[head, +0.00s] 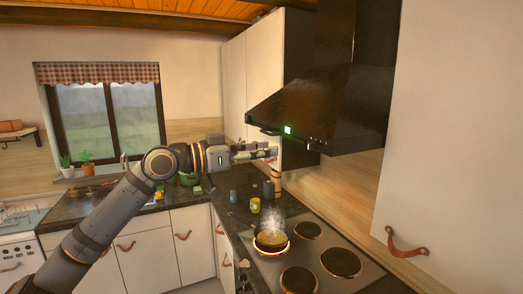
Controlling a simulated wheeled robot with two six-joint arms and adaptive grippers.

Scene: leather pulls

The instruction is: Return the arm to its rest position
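My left arm (110,213) reaches in from the lower left and bends at a joint above the counter. Its gripper (272,150) is held level in the air, pointing right, in front of the wall cupboard and near the left edge of the range hood (325,108). The fingers are small and overlap in this view, so I cannot tell whether they are open or shut. I see no object clearly held. My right arm and gripper are not in view.
A cupboard door with a leather pull (407,248) fills the right. A window (106,112) is at back left.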

